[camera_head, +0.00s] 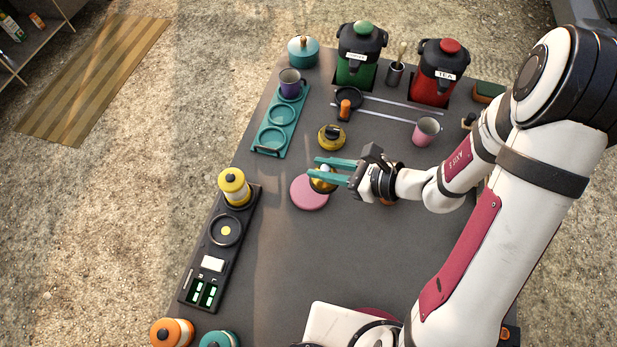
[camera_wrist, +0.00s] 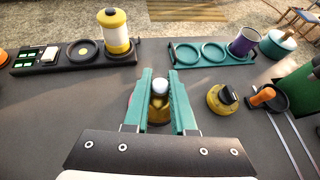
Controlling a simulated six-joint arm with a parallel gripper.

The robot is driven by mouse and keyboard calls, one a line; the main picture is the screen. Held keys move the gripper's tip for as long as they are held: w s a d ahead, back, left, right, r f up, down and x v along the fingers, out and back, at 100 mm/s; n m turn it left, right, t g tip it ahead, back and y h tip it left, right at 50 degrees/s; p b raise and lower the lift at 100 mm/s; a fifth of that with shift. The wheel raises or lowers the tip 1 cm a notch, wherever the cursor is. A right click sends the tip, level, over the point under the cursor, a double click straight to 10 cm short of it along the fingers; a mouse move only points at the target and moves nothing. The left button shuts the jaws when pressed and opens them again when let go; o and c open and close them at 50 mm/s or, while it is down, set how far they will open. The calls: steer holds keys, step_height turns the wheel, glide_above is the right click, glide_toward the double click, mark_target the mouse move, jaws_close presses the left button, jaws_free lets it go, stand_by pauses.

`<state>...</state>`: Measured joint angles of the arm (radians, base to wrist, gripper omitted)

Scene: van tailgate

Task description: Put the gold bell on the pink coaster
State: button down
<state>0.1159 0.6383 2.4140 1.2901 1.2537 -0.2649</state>
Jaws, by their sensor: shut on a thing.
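My gripper (camera_head: 337,170) has teal fingers shut on the gold bell (camera_head: 321,184). In the wrist view the bell (camera_wrist: 159,112), with a pale knob on top, sits upright between the fingertips (camera_wrist: 160,88). The pink coaster (camera_head: 308,196) lies flat on the dark table. In the head view the bell overlaps the coaster's upper right part; I cannot tell whether it touches it or hangs above. The fingers and bell hide most of the coaster in the wrist view.
A teal tray (camera_head: 268,140) holds a purple mug (camera_head: 291,84). A black panel (camera_head: 213,262) with a yellow canister (camera_head: 234,187) is at left. A pink mug (camera_head: 426,131) stands right. The table in front is clear.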

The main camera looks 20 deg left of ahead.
steer(key=x, duration=0.3)
steer(key=shift+s+a+f, duration=0.15)
steer(key=shift+s+f, duration=0.1)
steer(key=shift+s, duration=0.1)
step_height(320, 180, down, 3)
steer(key=shift+a+f, duration=0.1)
steer(key=shift+f, duration=0.45)
steer(key=shift+f, duration=0.15)
steer(key=c, duration=0.7)
jaws_free()
steer(key=shift+c, duration=0.2)
